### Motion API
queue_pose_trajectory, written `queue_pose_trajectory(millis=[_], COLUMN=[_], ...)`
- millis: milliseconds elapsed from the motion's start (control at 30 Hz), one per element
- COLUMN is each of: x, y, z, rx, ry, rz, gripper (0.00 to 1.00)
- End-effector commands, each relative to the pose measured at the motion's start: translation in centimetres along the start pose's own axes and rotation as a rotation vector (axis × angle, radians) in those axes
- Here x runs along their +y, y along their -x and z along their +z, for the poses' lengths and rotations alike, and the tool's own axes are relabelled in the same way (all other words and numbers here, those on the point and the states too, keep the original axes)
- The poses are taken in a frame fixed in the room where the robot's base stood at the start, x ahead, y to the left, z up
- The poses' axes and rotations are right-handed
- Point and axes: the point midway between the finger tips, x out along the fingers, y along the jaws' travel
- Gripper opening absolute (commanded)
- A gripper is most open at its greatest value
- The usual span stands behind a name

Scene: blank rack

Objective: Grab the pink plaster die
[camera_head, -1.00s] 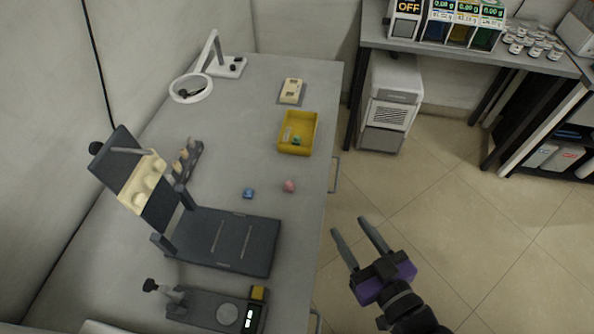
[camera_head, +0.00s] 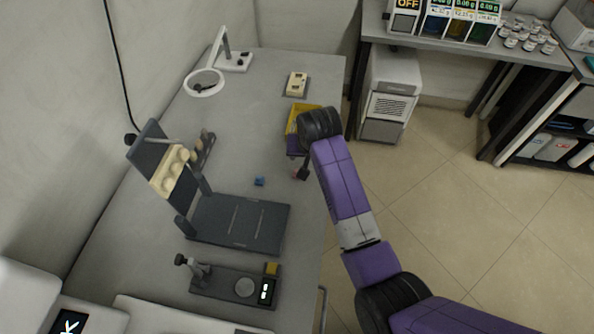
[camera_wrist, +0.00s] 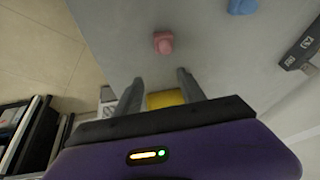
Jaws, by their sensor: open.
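The pink plaster die (camera_wrist: 163,43) lies on the grey tabletop, in the upper middle of the wrist view. In the head view it is mostly hidden by my gripper (camera_head: 301,172). My gripper also shows in the wrist view (camera_wrist: 160,80), with its two fingers spread apart and nothing held between them. The die is beyond the fingertips, roughly in line with the gap between them, and apart from them.
A blue die (camera_head: 259,181) lies left of my gripper; it also shows in the wrist view (camera_wrist: 243,6). A yellow tray (camera_head: 291,122) is behind my gripper, partly covered by my arm. A dark stand (camera_head: 240,222) and a scale-like device (camera_head: 232,285) occupy the table's front.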

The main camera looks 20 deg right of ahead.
Motion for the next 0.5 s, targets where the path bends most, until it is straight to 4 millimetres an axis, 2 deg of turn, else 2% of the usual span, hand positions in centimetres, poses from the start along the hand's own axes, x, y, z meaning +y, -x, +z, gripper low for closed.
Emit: queue_pose_trajectory(millis=[33, 300, 400, 500], x=[-0.8, -2.3, -2.5, -2.4], y=[1.1, 5.4, 6.0, 5.6], z=[-0.6, 0.4, 0.7, 1.2], rx=[-0.067, -0.366, -0.406, -0.42], ry=[-0.026, -0.126, -0.138, -0.141], rz=[0.016, 0.116, 0.132, 0.138], gripper=[0.47, 0.47, 0.47, 0.47])
